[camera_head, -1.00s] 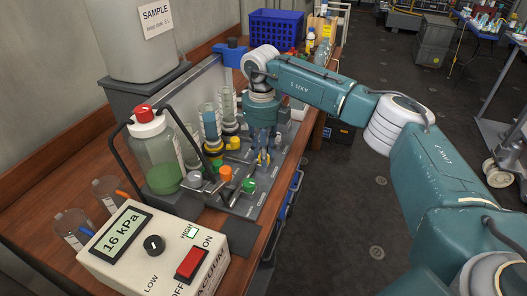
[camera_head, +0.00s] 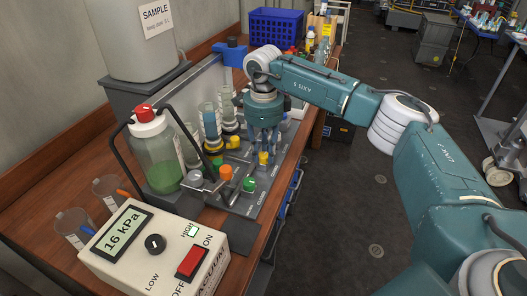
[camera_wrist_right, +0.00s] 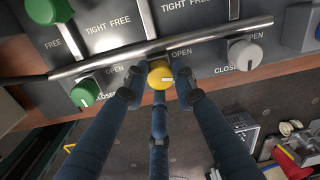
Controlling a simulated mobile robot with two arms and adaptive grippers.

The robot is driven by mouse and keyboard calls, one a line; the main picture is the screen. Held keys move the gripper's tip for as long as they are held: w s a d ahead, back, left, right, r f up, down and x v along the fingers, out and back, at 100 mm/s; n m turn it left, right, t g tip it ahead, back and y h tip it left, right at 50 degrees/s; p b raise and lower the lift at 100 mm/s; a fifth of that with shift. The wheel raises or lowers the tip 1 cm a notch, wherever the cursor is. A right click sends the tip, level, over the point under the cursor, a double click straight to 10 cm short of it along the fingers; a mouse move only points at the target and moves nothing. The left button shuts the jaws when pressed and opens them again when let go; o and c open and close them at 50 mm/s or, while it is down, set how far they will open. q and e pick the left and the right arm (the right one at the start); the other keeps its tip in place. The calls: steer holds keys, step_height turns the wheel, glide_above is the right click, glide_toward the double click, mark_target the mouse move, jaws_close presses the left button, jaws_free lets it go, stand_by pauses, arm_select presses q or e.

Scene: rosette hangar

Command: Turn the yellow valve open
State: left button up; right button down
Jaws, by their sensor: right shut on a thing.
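The yellow valve (camera_head: 263,158) is a small round knob on the grey valve panel, below my right gripper (camera_head: 264,150) in the head view. In the right wrist view the yellow valve (camera_wrist_right: 161,75) sits in the middle, just below a metal rail, with a white pointer mark lying roughly sideways. The word OPEN is printed to its upper right; its other label is hidden. The blue fingers of my right gripper (camera_wrist_right: 160,90) are closed around the knob from the sides and below. My left gripper is not in view.
A green knob (camera_wrist_right: 85,93) and a white knob (camera_wrist_right: 245,54) flank the yellow valve. In the head view, orange (camera_head: 226,173) and green (camera_head: 249,184) knobs, glass cylinders (camera_head: 210,128), a bottle of green liquid (camera_head: 158,160) and a vacuum box (camera_head: 160,250) stand close by.

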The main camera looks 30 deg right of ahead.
mark_target(265, 156)
steer(key=shift+s+f+n, duration=0.1)
steer(key=shift+n, duration=1)
steer(key=shift+d, duration=0.1)
steer(key=c, duration=1.4)
jaws_free()
step_height(265, 156, up, 12)
steer(key=shift+s+f, duration=0.1)
steer(key=shift+s, duration=0.1)
